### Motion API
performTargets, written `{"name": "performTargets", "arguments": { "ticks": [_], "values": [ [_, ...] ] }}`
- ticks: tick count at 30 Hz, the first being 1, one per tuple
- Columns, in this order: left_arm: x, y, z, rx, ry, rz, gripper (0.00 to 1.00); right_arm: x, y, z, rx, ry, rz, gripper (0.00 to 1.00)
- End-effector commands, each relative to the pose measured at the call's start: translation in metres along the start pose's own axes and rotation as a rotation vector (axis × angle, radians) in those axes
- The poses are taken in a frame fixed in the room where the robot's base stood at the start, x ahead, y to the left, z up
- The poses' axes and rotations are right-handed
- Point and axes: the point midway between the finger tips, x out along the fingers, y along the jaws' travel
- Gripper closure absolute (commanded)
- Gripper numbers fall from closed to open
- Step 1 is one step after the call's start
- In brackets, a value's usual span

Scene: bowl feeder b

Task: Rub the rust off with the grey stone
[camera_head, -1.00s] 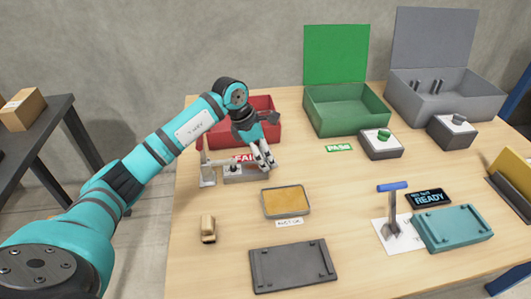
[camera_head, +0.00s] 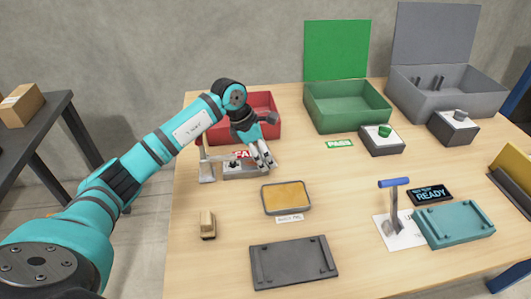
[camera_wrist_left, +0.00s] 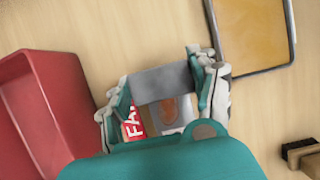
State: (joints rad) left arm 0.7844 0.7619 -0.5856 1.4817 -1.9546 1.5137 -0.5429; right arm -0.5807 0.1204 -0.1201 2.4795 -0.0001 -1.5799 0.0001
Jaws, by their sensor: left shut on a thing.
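My left gripper (camera_head: 264,158) is shut on the grey stone (camera_wrist_left: 162,83), a flat grey bar held across between its fingers in the left wrist view. Just past the stone, a brown-orange rust patch (camera_wrist_left: 170,108) shows on a pale metal surface. The stone overlaps the patch in this view; I cannot tell whether they touch. In the head view the gripper is low over the right end of a grey fixture (camera_head: 235,172) with a small upright post at its left. The stone and rust are not clear there. My right gripper is not in view.
A red bin (camera_head: 262,104) with a FAIL label (camera_head: 243,154) stands behind the fixture. In front are a tray of amber material (camera_head: 286,197), a wooden brush (camera_head: 208,225) and a dark plate (camera_head: 294,262). A green box (camera_head: 346,107) and a grey box (camera_head: 440,100) stand behind.

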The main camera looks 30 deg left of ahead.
Motion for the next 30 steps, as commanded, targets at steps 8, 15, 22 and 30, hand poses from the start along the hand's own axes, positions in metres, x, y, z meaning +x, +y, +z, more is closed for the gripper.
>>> {"name": "performTargets", "arguments": {
  "ticks": [8, 15, 22, 30],
  "values": [
    [-0.011, 0.001, -0.023, -0.002, 0.002, 0.002, 0.66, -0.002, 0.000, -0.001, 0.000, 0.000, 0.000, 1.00],
    [-0.015, 0.000, -0.030, 0.000, 0.000, 0.001, 0.66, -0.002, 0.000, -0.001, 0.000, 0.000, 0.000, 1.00],
    [-0.020, 0.001, -0.048, 0.000, 0.002, 0.002, 0.66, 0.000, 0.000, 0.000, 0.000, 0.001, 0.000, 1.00],
    [-0.025, 0.000, -0.064, -0.001, 0.003, 0.001, 0.66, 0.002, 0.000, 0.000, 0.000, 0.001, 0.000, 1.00]
  ]
}}
